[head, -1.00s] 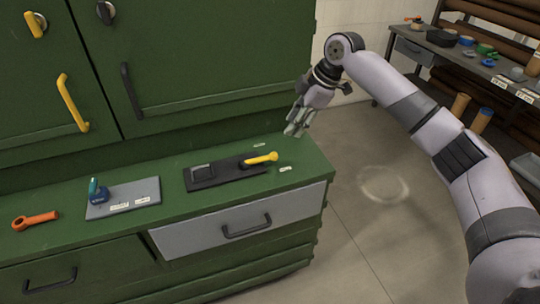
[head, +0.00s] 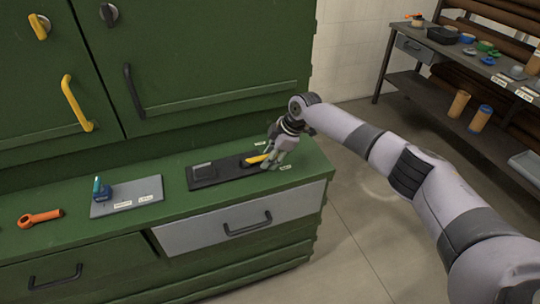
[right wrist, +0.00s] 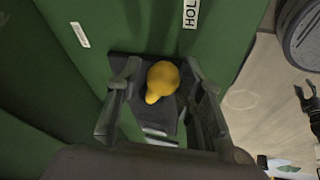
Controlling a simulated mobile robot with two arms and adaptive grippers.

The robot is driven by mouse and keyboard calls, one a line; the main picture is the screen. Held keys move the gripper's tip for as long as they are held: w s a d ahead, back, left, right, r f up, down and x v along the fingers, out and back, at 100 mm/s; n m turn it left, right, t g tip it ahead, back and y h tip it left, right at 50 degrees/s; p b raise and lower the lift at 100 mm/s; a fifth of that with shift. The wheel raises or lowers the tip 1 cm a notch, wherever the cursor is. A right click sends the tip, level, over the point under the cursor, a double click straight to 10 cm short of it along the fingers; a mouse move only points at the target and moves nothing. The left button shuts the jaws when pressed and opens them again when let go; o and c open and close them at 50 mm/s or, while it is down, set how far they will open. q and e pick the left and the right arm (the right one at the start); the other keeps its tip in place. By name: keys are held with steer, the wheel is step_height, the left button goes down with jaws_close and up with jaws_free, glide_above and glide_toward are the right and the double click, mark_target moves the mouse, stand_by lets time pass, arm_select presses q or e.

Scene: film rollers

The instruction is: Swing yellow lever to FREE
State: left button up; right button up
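The yellow lever (head: 253,160) sits on a dark base plate (head: 205,182) on the green counter. My right gripper (head: 270,163) is at the lever's handle end and hides part of it in the head view. In the right wrist view the rounded end of the yellow lever (right wrist: 163,78) lies between the two spread fingers of my right gripper (right wrist: 160,70), with gaps on both sides. A white label (right wrist: 190,12) beginning "HOL" is at the top of that view, and a second label (right wrist: 80,35) is at upper left, unreadable.
A grey plate (head: 128,202) with a blue device (head: 102,190) and an orange tool (head: 40,218) lie to the left on the counter. Green cabinet doors with a yellow handle (head: 76,103) rise behind. A workbench (head: 430,55) stands far right, with open floor between.

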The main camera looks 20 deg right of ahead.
jaws_close()
stand_by(0.5)
stand_by(0.3)
